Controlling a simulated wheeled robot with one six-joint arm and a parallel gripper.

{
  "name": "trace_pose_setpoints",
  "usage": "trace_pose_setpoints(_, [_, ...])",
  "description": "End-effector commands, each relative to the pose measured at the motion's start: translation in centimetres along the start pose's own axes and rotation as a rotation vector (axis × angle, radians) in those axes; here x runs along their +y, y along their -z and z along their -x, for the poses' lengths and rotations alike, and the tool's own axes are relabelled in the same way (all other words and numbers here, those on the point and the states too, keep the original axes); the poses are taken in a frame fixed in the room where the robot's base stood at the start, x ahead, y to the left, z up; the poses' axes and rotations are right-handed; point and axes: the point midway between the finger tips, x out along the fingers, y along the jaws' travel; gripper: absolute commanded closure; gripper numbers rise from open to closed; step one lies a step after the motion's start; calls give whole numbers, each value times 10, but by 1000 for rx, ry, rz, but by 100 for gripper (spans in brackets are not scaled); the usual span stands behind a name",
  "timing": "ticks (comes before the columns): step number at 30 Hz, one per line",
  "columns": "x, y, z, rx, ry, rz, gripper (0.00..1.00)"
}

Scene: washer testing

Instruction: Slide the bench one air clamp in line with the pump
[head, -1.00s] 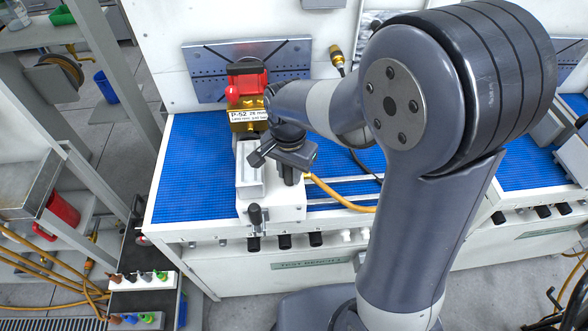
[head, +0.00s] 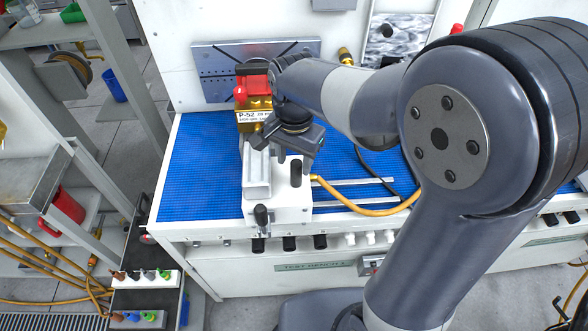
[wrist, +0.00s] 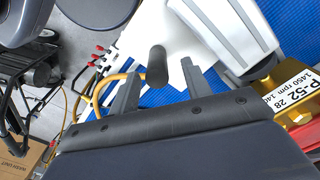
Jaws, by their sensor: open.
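The air clamp (head: 277,205) is a white block with a pale grey jaw bar (head: 257,175) and an upright black post (head: 296,173). It sits on the blue bench mat in front of the pump, roughly in line with it. The pump (head: 250,118) is gold with a red top and a P-52 label, and it also shows in the wrist view (wrist: 290,95). My gripper (head: 300,155) is open just above the clamp. In the wrist view the black post (wrist: 157,66) appears between my two grey fingers (wrist: 158,80); contact is not visible.
A yellow hose (head: 365,209) runs right from the clamp past pale rails (head: 355,184). A black-knobbed lever (head: 261,215) stands at the clamp's front. A perforated grey plate (head: 215,75) is on the wall behind the pump. The blue mat (head: 200,170) left of the clamp is clear.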

Motion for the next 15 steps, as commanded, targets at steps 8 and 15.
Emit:
trace_pose_setpoints(8, [-1,0,48,1,2,1,54])
trace_pose_setpoints(15, [0,-1,58,-1,-1,1,54])
